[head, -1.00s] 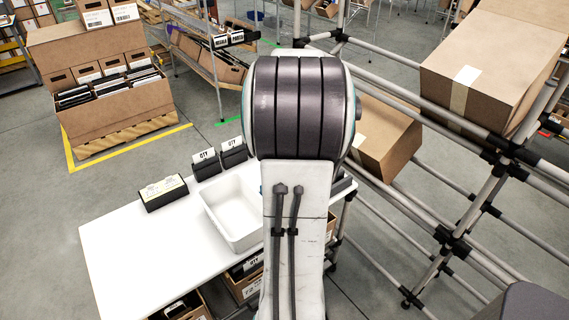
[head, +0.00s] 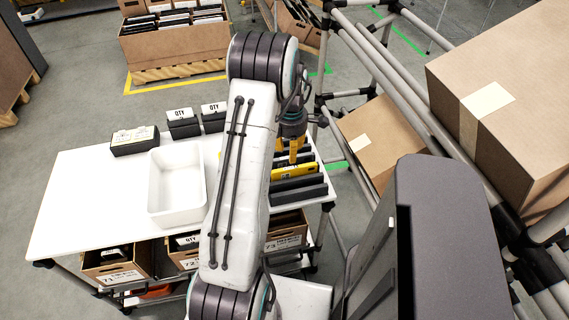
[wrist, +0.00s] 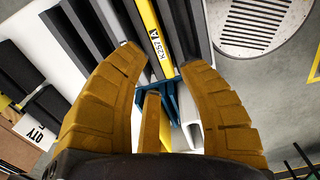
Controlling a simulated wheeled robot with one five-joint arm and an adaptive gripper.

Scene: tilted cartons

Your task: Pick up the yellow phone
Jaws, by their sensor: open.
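The yellow phone (head: 293,171) lies among dark slabs at the right end of the white table, partly hidden by my arm and gripper. In the wrist view the yellow phone (wrist: 152,35) is a narrow upright strip with a white label, between dark slabs on both sides. My gripper (head: 293,152), with orange fingers, hangs over the phone. In the wrist view my gripper (wrist: 161,62) is open, one finger on each side of the phone's line and a shorter one between. I cannot tell whether any finger touches it.
A white bin (head: 176,188) stands on the white table (head: 85,190), left of my arm. Dark boxes with QTY cards (head: 213,115) line its back edge. A pipe rack with cartons (head: 380,138) is close on the right. A blue piece (wrist: 169,103) shows near the phone's end.

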